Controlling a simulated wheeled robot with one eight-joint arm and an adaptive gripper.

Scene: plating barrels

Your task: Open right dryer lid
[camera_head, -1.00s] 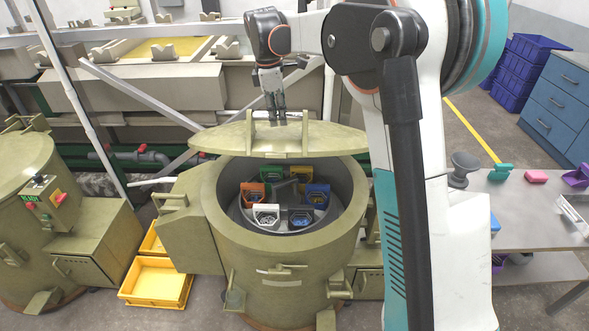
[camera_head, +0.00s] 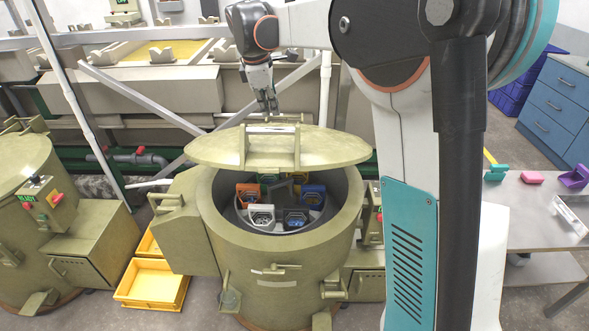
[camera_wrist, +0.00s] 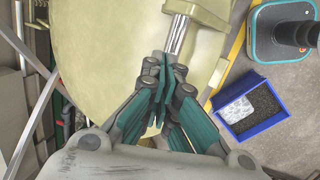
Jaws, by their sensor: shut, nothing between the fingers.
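The right dryer (camera_head: 285,250) is an olive-green drum in the head view. Its round lid (camera_head: 215,150) is partly raised over the mouth, leaving the near side of the interior visible. The lid's handle, a metal bar between two posts (camera_head: 270,130), sits on its upper face. My gripper (camera_head: 267,108) is shut and empty, just above and behind the handle. In the wrist view, my closed fingers (camera_wrist: 163,75) point at the lid (camera_wrist: 110,35), close to one end of the handle bar (camera_wrist: 178,35). I cannot tell whether they touch it.
Several coloured bins, including a white one (camera_head: 261,216), sit inside the drum. Another dryer (camera_head: 25,200) stands at left. Yellow crates (camera_head: 152,284) lie on the floor between them. A grey table (camera_head: 535,205) stands at right. Tanks and a diagonal rail (camera_head: 140,95) stand behind.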

